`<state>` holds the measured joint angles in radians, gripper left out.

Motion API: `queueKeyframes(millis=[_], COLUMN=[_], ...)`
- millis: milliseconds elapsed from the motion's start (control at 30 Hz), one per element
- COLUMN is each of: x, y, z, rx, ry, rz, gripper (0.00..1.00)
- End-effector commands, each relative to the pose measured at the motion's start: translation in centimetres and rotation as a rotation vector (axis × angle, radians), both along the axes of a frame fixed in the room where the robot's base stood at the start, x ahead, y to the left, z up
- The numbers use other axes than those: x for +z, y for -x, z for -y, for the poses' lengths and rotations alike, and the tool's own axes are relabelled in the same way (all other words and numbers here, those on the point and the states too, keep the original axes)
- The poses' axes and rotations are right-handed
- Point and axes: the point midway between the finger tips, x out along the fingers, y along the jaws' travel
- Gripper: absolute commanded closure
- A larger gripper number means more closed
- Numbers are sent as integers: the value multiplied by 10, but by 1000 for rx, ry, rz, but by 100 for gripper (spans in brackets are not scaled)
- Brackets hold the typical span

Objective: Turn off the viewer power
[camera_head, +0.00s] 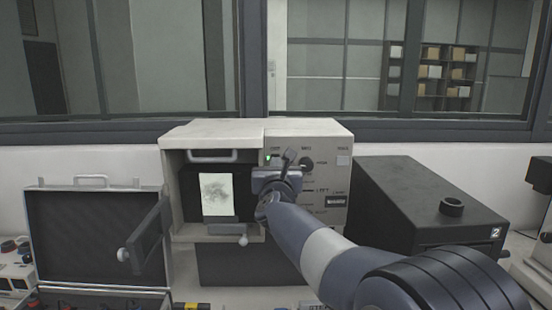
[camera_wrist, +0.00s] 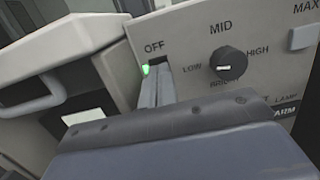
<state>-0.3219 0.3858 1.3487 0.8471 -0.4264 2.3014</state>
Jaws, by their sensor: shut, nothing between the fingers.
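The viewer (camera_head: 215,130) is a beige box on the bench with a control panel on its right side. A small green light (camera_head: 268,157) glows on the panel; in the wrist view the green light (camera_wrist: 145,70) sits just below the OFF label. A black knob (camera_wrist: 229,63) with LOW, MID and HIGH marks is to its right. My gripper (camera_head: 288,158) is shut and empty, in front of the panel. In the wrist view its fingers (camera_wrist: 157,80) are right beside the green light and hide part of the panel under OFF. I cannot tell whether they touch it.
The viewer's left bay is open, with a pale film sheet (camera_head: 216,194) inside and its dark door (camera_head: 146,237) swung out left. An open case (camera_head: 92,182) stands at the left. A black box (camera_head: 420,205) marked 2 stands at the right.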

Motion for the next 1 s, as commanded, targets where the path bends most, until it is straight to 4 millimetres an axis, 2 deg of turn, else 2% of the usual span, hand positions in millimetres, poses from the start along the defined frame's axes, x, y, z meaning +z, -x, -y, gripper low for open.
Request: queueKeyframes(millis=[200,1000], x=[1,2], y=[-9,-11], z=[0,3], rx=[-1,-2], ry=[0,0], rz=[0,0], gripper=[100,100])
